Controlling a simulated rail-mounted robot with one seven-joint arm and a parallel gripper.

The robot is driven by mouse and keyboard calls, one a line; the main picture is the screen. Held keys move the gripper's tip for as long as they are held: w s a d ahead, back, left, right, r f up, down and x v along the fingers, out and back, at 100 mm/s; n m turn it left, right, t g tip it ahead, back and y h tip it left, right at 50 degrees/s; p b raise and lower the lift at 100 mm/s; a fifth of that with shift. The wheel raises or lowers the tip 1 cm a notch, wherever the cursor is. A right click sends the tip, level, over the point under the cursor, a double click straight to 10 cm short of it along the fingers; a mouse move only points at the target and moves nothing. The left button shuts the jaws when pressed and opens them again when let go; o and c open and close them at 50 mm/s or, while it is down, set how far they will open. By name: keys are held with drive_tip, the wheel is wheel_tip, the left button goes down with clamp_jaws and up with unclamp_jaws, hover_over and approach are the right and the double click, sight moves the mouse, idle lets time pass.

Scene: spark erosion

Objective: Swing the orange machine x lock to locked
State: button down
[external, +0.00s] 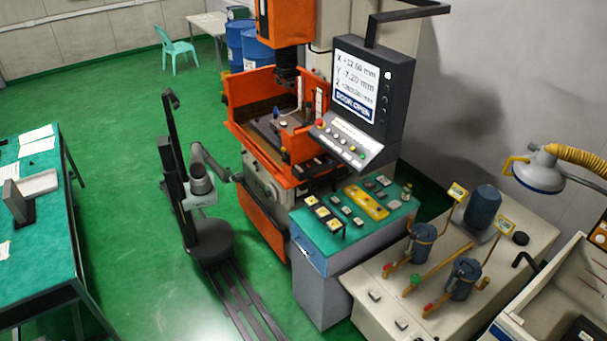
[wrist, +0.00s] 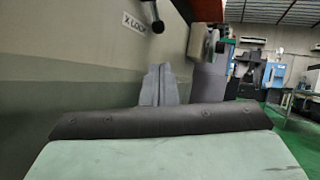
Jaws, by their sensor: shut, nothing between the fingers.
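The orange machine (external: 262,222) stands in the middle of the external view, and its screen reads DOOR OPEN. In the wrist view an X LOCK label (wrist: 134,22) is on the pale machine face at the top left. Just right of it a small lever with a dark round knob (wrist: 158,27) hangs down from the top edge; its upper part is cut off. My gripper (wrist: 161,68) is shut and empty, its fingers below the knob in the picture with a visible gap. In the external view my gripper (external: 238,177) is close to the machine's front left side; the lever is too small to make out there.
A teal-topped cabinet (external: 318,238) with several small parts stands right of the machine front. A green-topped bench (external: 38,240) is at the far left. Green floor (external: 130,200) lies open between bench and arm. The machine face runs close along the wrist view's left side.

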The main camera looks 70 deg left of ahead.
drive_tip(key=v, duration=0.5)
drive_tip(key=shift+r+g, duration=0.1)
drive_tip(key=shift+g, duration=0.2)
